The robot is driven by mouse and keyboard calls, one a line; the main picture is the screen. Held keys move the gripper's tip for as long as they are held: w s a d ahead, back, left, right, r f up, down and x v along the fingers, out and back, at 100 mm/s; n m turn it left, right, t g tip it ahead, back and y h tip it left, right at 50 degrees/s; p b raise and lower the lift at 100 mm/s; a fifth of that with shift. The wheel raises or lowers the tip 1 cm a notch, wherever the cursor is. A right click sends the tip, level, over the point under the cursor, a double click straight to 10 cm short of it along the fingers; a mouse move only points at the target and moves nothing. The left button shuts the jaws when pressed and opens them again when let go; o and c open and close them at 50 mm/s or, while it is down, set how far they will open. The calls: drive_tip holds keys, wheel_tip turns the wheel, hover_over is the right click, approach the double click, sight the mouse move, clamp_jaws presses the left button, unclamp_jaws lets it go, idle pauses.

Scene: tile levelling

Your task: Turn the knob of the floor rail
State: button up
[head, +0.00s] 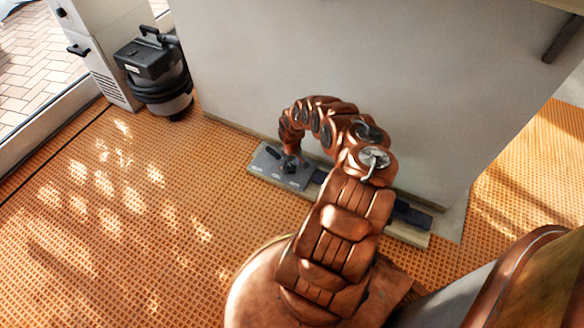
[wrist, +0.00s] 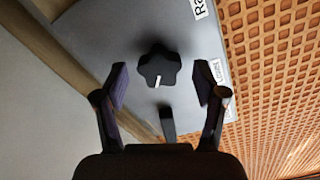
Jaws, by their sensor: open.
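The floor rail (head: 413,214) lies on the floor along the foot of a grey wall in the head view, with a grey plate (head: 263,163) at its left end. In the wrist view the plate (wrist: 205,40) carries a black star-shaped knob (wrist: 160,66) with a white mark pointing down. My gripper (wrist: 162,84) is open, with one finger on each side of the knob and visible gaps to it. A dark lever-like piece (wrist: 167,122) shows below the knob. In the head view my gripper (head: 291,162) is over the plate, and my arm partly hides the rail.
White labels (wrist: 198,8) sit on the plate's right edge, partly cut off. A black and grey vacuum-like machine (head: 155,75) and a white cabinet (head: 100,45) stand at the upper left. The orange grid floor (head: 120,220) at the left is clear. The grey wall (head: 330,60) rises directly behind the rail.

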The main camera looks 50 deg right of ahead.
drive_tip(key=shift+f, duration=0.3)
drive_tip(key=c, duration=1.1)
drive_tip(key=shift+c, duration=0.2)
drive_tip(key=shift+m+p, duration=0.55)
drive_tip(key=shift+m, duration=0.15)
drive_tip(key=o, duration=1.1)
drive_tip(key=shift+o, duration=0.2)
drive_tip(key=shift+r, duration=0.1)
